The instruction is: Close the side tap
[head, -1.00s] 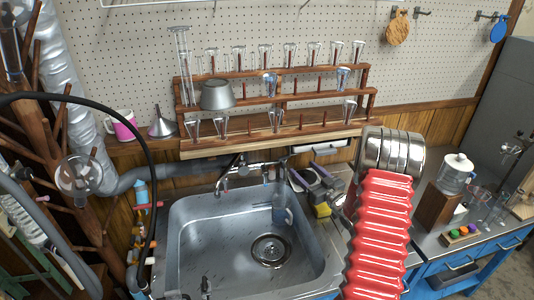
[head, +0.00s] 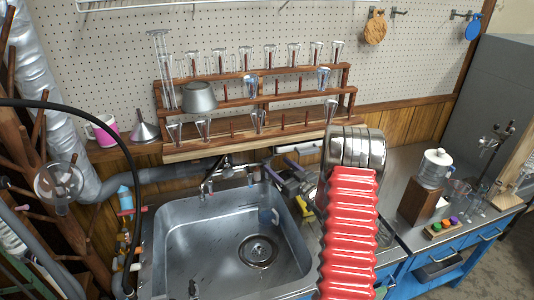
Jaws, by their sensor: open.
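The sink (head: 180,255) has a metal tap assembly on its back rim. One tap (head: 204,188) with a small red-and-blue end stands at the left of the back rim. Another small tap (head: 250,175) sits further right on the same pipe. I cannot tell which is the side tap, or whether either is open. My red ribbed arm partly covers the area right of the sink.
A wooden rack (head: 245,143) of glassware stands behind the sink. A pink-and-white mug (head: 100,130) and funnel (head: 143,127) stand on the ledge at left. A black hose (head: 133,185) curves along the sink's left side. A glass jar (head: 434,168) stands at right.

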